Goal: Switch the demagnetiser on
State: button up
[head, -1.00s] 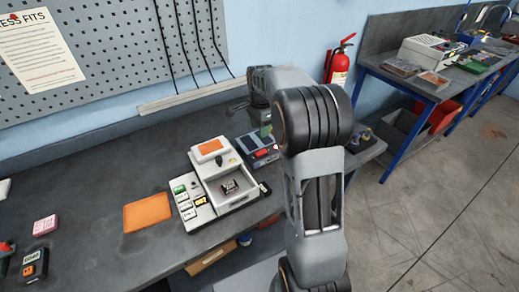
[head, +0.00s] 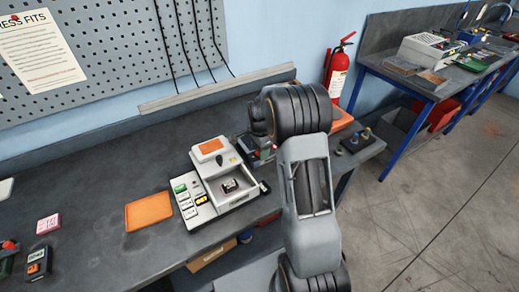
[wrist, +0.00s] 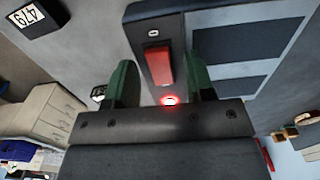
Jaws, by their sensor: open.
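The demagnetiser appears to be the dark box (head: 262,155) on the bench behind the white machine, partly hidden by my arm in the head view. In the wrist view its dark panel (wrist: 151,22) carries a red rocker switch (wrist: 158,65) with a small white mark above it. A red light (wrist: 169,100) glows below the switch, close to my gripper body. My gripper (wrist: 160,80) is open and empty, its green fingers on either side of the switch panel. I cannot tell whether the fingers touch the box or which way the rocker is tipped.
The white machine (head: 203,167) with a tray and buttons stands close to the left of the box. An orange mat (head: 148,212) lies farther left on the bench (head: 100,190). A small dark block with knobs (head: 356,141) stands right of my arm.

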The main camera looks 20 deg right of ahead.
jog(key=shift+c, duration=0.5)
grip_shut()
jog(key=shift+d+y, duration=0.2)
jog(key=shift+y, duration=0.7)
jog(key=shift+o, duration=0.5)
grip_release()
jog(key=shift+r, duration=0.15)
notch_tip(320, 180, up, 13)
jog(key=d+b, duration=0.1)
jog(key=d, duration=0.1)
jog(key=shift+w+r, duration=0.15)
jog(key=shift+r, duration=0.05)
